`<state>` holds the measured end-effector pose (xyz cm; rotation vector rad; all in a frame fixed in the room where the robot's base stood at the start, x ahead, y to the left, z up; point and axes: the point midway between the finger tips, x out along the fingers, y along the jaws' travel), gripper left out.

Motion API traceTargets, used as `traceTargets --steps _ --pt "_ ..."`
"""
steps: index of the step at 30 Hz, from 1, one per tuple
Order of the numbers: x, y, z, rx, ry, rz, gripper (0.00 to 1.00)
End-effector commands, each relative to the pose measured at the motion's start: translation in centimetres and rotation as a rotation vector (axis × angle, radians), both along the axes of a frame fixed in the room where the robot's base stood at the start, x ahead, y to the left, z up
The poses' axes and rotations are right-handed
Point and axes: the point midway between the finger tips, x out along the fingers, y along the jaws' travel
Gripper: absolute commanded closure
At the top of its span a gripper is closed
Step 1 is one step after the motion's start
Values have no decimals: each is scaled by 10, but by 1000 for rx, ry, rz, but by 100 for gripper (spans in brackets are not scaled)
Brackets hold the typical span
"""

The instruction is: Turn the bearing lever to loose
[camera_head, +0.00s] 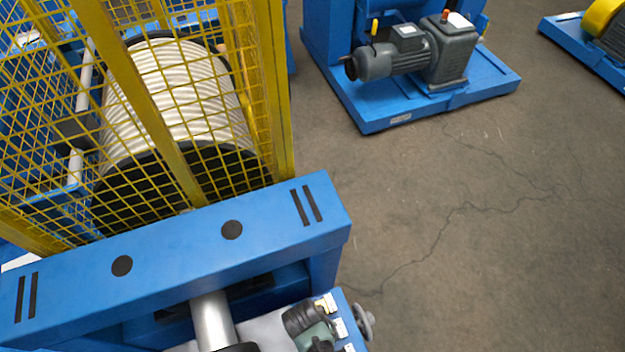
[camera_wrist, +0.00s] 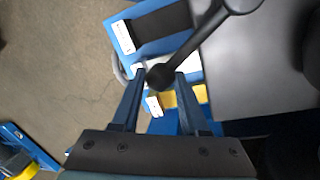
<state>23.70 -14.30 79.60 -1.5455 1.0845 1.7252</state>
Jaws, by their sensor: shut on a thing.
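The bearing lever (camera_wrist: 200,42) shows in the wrist view as a dark rod with a round black knob (camera_wrist: 160,77) at its lower end. The rod slants up and right to a round hub at the top edge. My gripper (camera_wrist: 161,74) has its two dark fingers on either side of the knob and is shut on it. White label plates (camera_wrist: 124,37) (camera_wrist: 153,105) and a yellow strip (camera_wrist: 190,97) lie near the lever; I cannot read their markings. In the head view I cannot make out the lever or my gripper clearly.
A blue machine frame (camera_head: 180,265) crosses the lower left of the head view, with a silver shaft (camera_head: 211,322) below it. A yellow mesh guard (camera_head: 279,110) stands around a rope drum (camera_head: 170,85). A motor on a blue base (camera_head: 400,118) stands behind.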

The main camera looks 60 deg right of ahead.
Motion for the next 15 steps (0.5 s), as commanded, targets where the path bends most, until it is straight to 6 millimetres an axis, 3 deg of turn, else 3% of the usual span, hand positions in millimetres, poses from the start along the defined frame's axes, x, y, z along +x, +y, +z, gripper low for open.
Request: traceTargets --steps 15 --pt "-46 10 2 -1 2 -421 100"
